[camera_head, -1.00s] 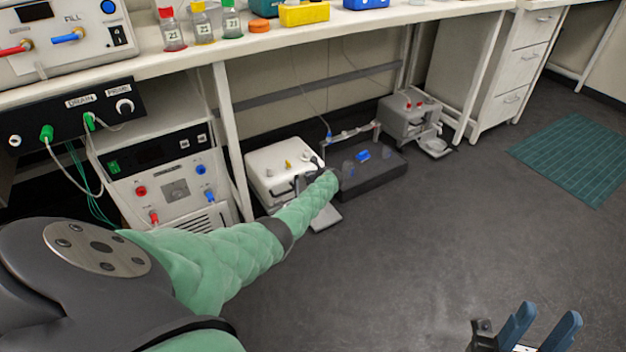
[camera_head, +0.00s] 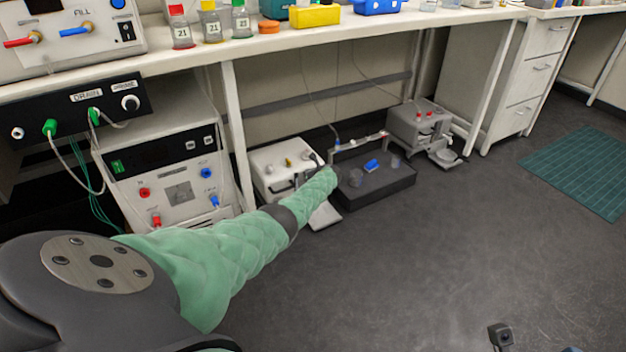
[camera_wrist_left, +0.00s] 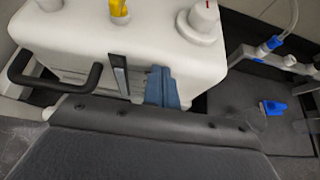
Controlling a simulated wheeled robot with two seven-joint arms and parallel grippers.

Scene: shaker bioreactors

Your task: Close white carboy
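The white carboy (camera_head: 268,158), a white box-like container with a yellow fitting, stands on the floor under the bench. In the left wrist view the white carboy (camera_wrist_left: 75,35) fills the upper left, with a black side handle, a yellow fitting (camera_wrist_left: 119,10) and a white ribbed cap (camera_wrist_left: 202,16). My left gripper (camera_wrist_left: 162,86) shows blue fingers close together against the front of the carboy, with nothing visible between them. Whether they touch it is unclear.
A dark tray (camera_head: 395,181) with a blue clip (camera_head: 371,165) lies right of the carboy. A grey device (camera_head: 417,122) stands farther right. A white control unit (camera_head: 165,175) stands left, beyond a bench leg (camera_head: 238,140). The floor in front is clear.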

